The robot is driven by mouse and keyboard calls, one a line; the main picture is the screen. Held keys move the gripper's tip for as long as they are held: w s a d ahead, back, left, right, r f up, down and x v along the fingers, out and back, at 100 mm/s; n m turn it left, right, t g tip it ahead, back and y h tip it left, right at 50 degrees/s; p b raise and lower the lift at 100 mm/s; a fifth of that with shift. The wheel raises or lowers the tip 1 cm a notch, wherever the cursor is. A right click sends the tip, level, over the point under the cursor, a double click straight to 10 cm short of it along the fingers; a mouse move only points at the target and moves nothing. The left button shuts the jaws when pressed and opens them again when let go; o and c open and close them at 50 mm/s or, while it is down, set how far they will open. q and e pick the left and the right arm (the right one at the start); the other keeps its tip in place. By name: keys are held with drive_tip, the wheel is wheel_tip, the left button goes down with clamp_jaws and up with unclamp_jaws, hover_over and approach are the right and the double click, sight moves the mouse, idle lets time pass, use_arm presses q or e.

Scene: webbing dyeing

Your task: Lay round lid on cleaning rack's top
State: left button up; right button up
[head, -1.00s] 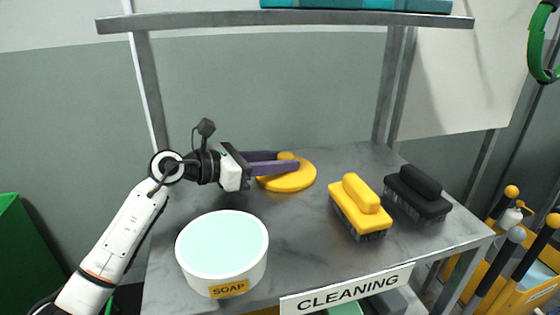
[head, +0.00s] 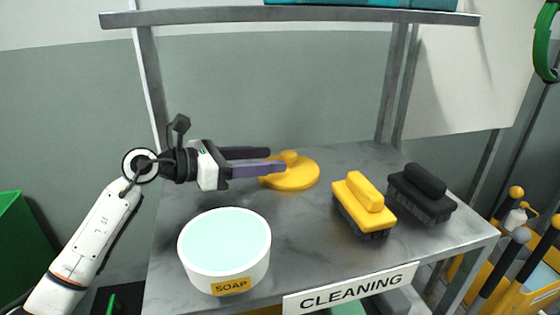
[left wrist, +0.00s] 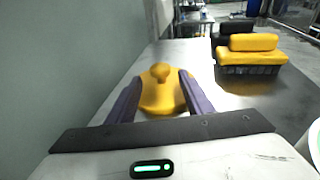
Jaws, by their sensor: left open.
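The round lid (head: 297,174) is yellow with a knob and lies flat on the grey top of the cleaning rack (head: 303,231), toward the back. In the left wrist view the lid (left wrist: 161,96) lies ahead, between and just beyond the finger ends. My left gripper (head: 276,160) is open, its two purple fingers pointing right at the lid from the left. In the wrist view the fingers (left wrist: 155,95) stand apart on either side, with nothing held. One finger overlaps the lid's left edge in the head view. My right gripper is out of view.
A white soap tub (head: 225,250) stands at the front left of the top. A yellow brush (head: 363,205) and a black brush (head: 421,194) stand to the right. An upper shelf (head: 290,15) spans above. The top's middle is clear.

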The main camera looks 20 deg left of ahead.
use_arm(q)
drive_tip(key=b+v, duration=0.1)
drive_tip(key=v, duration=0.6)
drive_tip(key=shift+s, duration=0.1)
